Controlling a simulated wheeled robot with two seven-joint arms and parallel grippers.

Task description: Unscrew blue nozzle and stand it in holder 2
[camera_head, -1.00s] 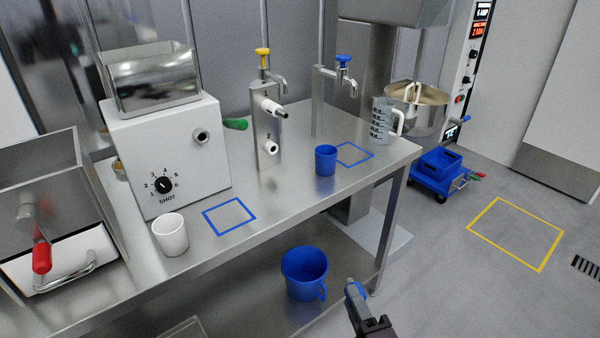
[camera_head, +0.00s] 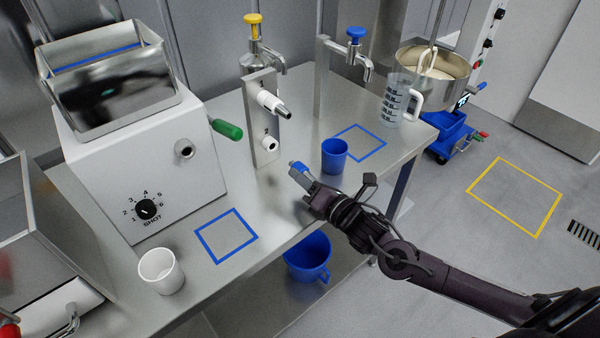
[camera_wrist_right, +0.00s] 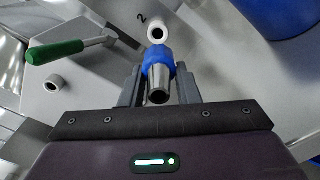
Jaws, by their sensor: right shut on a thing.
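My right gripper (camera_head: 304,180) is shut on the blue nozzle (camera_head: 298,168), held above the front of the table. In the right wrist view the blue nozzle (camera_wrist_right: 158,65) sits between the two fingers, its metal end toward the camera. The steel holder stand (camera_head: 262,118) is upright at the back. Its upper holder carries a white nozzle with a dark tip (camera_head: 274,104). Holder 2 (camera_head: 269,143), the lower white socket, looks empty. In the wrist view holder 2 (camera_wrist_right: 157,33) appears just beyond the nozzle; I cannot tell whether they touch. My left gripper is not in view.
The filling machine (camera_head: 140,170) has a bare outlet (camera_head: 184,149) and a green handle (camera_head: 226,129). A blue cup (camera_head: 335,156) stands close to my gripper. A white cup (camera_head: 161,271) and a measuring jug (camera_head: 396,100) also stand on the table. A blue square outline (camera_head: 226,235) is empty.

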